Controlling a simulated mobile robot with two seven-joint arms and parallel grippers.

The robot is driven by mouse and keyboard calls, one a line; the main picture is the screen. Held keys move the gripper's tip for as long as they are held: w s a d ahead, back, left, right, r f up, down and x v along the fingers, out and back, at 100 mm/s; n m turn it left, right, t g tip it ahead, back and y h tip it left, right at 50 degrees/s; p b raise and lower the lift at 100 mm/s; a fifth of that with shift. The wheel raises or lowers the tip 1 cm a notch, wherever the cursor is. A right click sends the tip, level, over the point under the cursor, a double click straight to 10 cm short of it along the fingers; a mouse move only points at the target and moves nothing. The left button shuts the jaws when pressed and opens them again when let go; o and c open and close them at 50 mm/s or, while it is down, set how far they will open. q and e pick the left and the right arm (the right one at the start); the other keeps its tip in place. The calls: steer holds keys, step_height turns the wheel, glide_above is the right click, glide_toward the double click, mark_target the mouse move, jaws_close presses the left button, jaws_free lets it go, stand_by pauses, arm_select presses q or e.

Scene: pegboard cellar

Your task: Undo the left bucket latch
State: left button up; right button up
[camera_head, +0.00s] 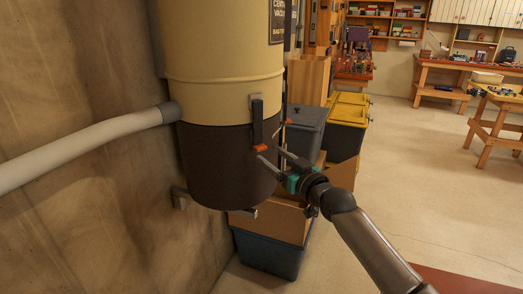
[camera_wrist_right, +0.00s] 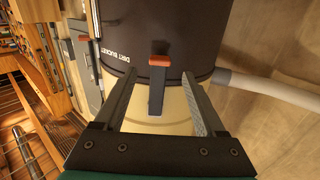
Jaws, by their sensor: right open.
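The dirt bucket (camera_head: 222,160) is dark brown and hangs under the cream vacuum canister (camera_head: 222,50). The left bucket latch (camera_head: 257,122), a dark upright bar with an orange tip, lies against the canister and bucket across their seam. A second orange tip (camera_head: 288,121) shows at the bucket's right edge. My right gripper (camera_head: 268,154) is open, its fingers pointing at the latch's lower end. In the right wrist view, which is upside down, the latch (camera_wrist_right: 157,92) appears between the spread fingers (camera_wrist_right: 159,75), with no visible contact. My left gripper is out of view.
A pale hose (camera_head: 85,150) joins the canister on the left, near the concrete wall (camera_head: 70,80). Below and behind are a cardboard box (camera_head: 275,222), a blue bin (camera_head: 268,255) and grey and yellow-lidded bins (camera_head: 349,112). Open floor (camera_head: 430,180) lies to the right.

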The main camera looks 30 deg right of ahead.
mark_target(263, 149)
steer(key=shift+w+a+b, duration=0.2)
steer(key=shift+w+b, duration=0.15)
steer(key=shift+w, duration=1.35)
steer(key=shift+w+a+b, duration=0.15)
steer(key=shift+w+b, duration=0.15)
steer(key=shift+w, duration=1.4)
jaws_close()
